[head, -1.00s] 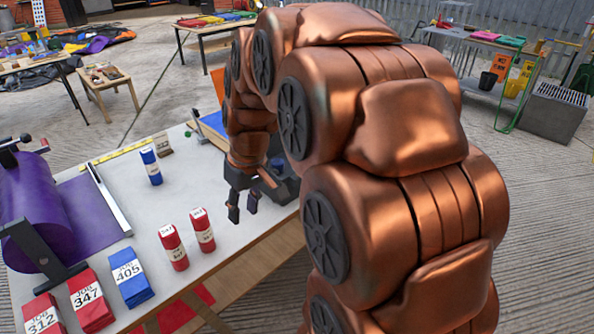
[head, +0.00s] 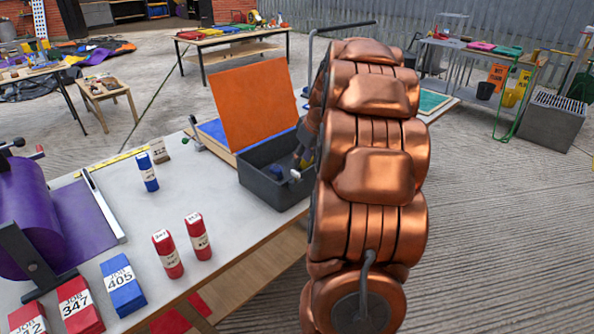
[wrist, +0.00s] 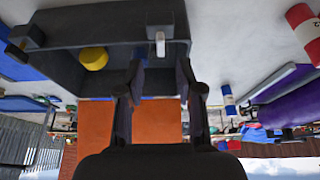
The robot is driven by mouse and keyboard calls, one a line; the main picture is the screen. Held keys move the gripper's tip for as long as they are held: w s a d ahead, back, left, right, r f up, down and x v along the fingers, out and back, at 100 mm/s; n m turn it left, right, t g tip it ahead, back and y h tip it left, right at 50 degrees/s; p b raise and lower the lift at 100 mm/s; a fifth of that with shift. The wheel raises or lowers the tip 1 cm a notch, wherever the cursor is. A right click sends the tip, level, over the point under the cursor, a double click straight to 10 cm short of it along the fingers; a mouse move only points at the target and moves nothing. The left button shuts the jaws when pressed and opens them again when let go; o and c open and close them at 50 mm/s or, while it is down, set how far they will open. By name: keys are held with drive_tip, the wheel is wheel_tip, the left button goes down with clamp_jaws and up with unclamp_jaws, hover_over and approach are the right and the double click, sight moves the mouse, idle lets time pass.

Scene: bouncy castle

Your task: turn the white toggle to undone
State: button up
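The white toggle (wrist: 160,44) shows in the wrist view as a small upright bar at the dark grey box (wrist: 100,28). In the head view a small white piece (head: 296,174) shows at the same box (head: 268,190), just left of my arm. The box's orange lid (head: 254,103) stands open. My gripper (wrist: 160,72) is open and empty in the wrist view, its two dark fingers apart and pointing at the box, with the toggle beyond the gap between them. I see no contact. In the head view my arm hides most of the gripper.
Inside the box are a yellow round piece (wrist: 94,58) and something blue. On the table are a blue labelled block (head: 148,172), two red ones (head: 168,253) and a purple roll (head: 30,215) at the left. The table between them and the box is clear.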

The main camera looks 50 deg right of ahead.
sight(296, 172)
drive_tip(key=x, duration=0.6)
drive_tip(key=shift+p, duration=0.4)
drive_tip(key=shift+c, duration=0.4)
clamp_jaws()
